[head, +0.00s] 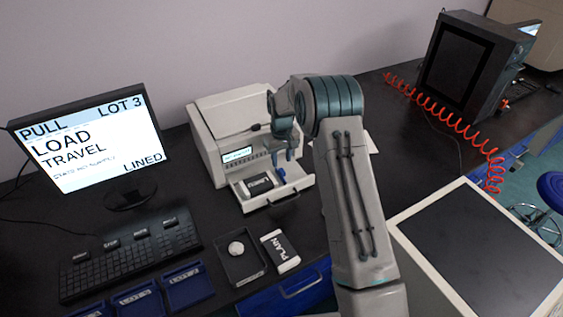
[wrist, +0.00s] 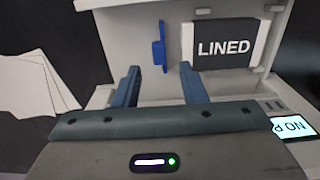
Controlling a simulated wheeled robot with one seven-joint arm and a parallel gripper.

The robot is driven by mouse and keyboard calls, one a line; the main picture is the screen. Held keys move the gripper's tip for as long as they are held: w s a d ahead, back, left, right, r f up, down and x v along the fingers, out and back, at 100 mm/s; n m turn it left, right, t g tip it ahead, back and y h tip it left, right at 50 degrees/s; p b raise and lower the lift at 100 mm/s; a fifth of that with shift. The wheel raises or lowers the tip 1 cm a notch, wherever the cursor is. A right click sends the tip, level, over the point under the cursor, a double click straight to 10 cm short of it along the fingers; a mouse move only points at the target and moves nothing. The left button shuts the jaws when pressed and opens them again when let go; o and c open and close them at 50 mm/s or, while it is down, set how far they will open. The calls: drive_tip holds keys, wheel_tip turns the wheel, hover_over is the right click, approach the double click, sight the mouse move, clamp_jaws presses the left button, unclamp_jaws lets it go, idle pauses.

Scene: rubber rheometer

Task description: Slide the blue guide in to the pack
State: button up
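The blue guide (wrist: 158,46) stands on the floor of the machine's open drawer (head: 270,203). In the wrist view a narrow gap separates the guide from the pack's left end. My gripper (wrist: 159,67) is open and empty over the drawer. Its two fingers are on either side of the guide's lower end in the picture; I cannot tell how far above it they are. In the head view the guide (head: 282,172) is small beneath my gripper (head: 287,155).
The drawer belongs to a pale bench machine (head: 232,120) with a small display. A pack marked PLAIN (head: 281,251) and a black tray (head: 241,268) with a round white piece lie in front. A monitor (head: 92,145) and keyboard (head: 130,255) stand at left.

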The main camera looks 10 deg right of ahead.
sight(282, 174)
drive_tip(key=shift+r+p, duration=0.4)
drive_tip(key=shift+r, duration=1.1)
drive_tip(key=shift+d+f, duration=0.1)
drive_tip(key=c, duration=0.6)
drive_tip(key=shift+d+f+b, duration=0.25)
drive_tip(key=shift+d+b, duration=0.05)
drive_tip(key=shift+b, duration=0.25)
clamp_jaws()
drive_tip(key=d+n+t+y+b, duration=0.1)
drive_tip(key=d+t+y+b, duration=0.1)
drive_tip(key=d+y+b, duration=0.75)
drive_tip(key=a+f, duration=0.1)
drive_tip(key=f, duration=0.1)
drive_tip(key=w+a+f+h, duration=0.1)
drive_tip(key=f, duration=0.2)
drive_tip(key=w+a+f+h, duration=0.1)
drive_tip(key=f, duration=0.1)
drive_tip(key=shift+w+f, duration=0.1)
drive_tip(key=shift+f, duration=0.1)
drive_tip(key=a, duration=0.1)
drive_tip(key=s+a+p, duration=0.1)
drive_tip(key=a, duration=0.1)
drive_tip(key=shift+s+f, duration=0.1)
drive_tip(key=shift+s+a+f, duration=0.1)
drive_tip(key=shift+a+f, duration=0.05)
drive_tip(key=shift+a, duration=0.2)
